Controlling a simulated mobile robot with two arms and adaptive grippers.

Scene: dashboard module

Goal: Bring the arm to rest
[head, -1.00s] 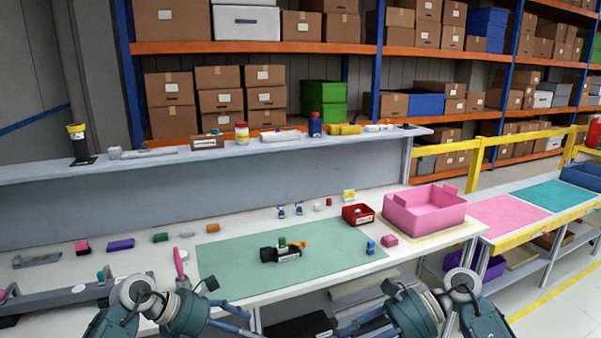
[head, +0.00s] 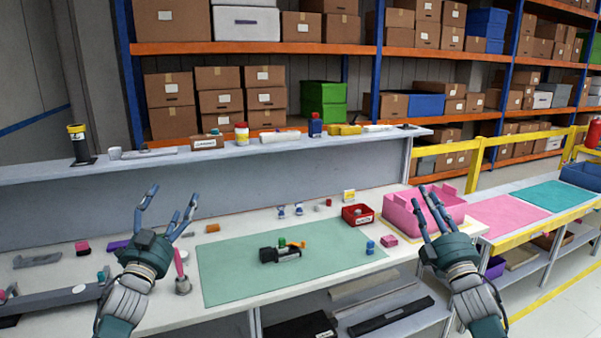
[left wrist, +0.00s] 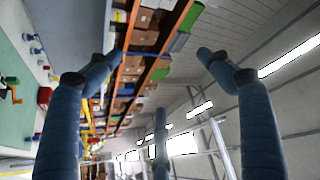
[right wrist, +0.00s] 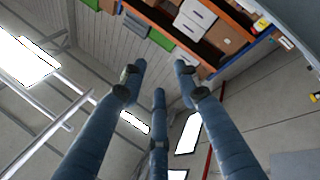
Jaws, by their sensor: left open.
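My left gripper (head: 170,205) is raised in front of the bench at the left, its fingers pointing up and spread. In the left wrist view its fingers (left wrist: 152,75) are wide apart with nothing between them. My right gripper (head: 422,197) is raised at the right, fingers up and apart, overlapping the pink bin (head: 457,212) in the picture. In the right wrist view its fingers (right wrist: 157,80) are spread and empty. A small black module (head: 280,254) with green and orange parts lies on the green mat (head: 225,275), away from both grippers.
A red box (head: 357,215), a pink block (head: 389,240) and a blue part (head: 370,247) stand on the bench's right side. A grey fixture (head: 60,298) is at the left. A shelf (head: 290,142) runs along the back. The space above the mat is clear.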

